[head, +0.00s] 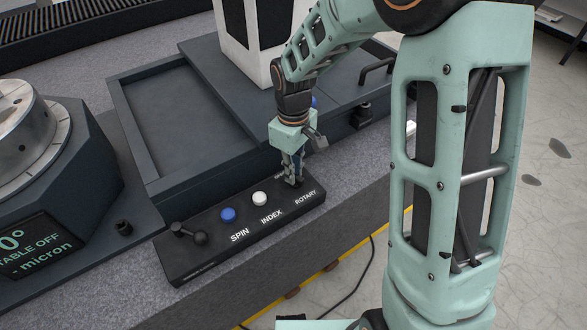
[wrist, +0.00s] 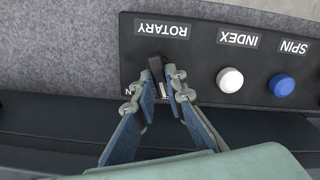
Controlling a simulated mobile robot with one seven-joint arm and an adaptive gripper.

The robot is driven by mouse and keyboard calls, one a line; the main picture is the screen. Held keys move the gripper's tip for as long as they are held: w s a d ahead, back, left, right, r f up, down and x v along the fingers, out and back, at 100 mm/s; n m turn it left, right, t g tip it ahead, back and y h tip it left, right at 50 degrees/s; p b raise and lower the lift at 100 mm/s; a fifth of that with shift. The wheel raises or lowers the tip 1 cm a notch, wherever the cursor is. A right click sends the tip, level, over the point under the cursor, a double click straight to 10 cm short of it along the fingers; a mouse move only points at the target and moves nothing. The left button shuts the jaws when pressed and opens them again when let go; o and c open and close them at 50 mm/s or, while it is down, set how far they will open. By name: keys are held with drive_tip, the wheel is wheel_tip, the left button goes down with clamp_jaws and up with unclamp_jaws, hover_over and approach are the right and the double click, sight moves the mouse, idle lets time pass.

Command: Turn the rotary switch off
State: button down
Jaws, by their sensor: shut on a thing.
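The rotary switch (wrist: 156,70) is a small dark knob below the ROTARY label, upside down in the wrist view. It sits at the right end of the black control panel (head: 207,256) in the head view, mostly hidden there by the fingers. My gripper (head: 293,178) points down over it. In the wrist view my gripper (wrist: 156,84) has its two fingertips on either side of the knob, shut on it. A small light mark shows between the fingers. Part of a label beside the left finger is covered.
A white INDEX button (head: 259,198), a blue SPIN button (head: 228,214) and a black lever (head: 190,234) share the panel. Behind is a dark shallow tray (head: 140,125). A rotary table (head: 85,150) with a display stands at left. The granite edge lies in front.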

idle(0.3)
drive_tip(key=c, duration=2)
unclamp_jaws()
drive_tip(key=shift+o, duration=0.2)
wheel_tip(320, 180, up, 12)
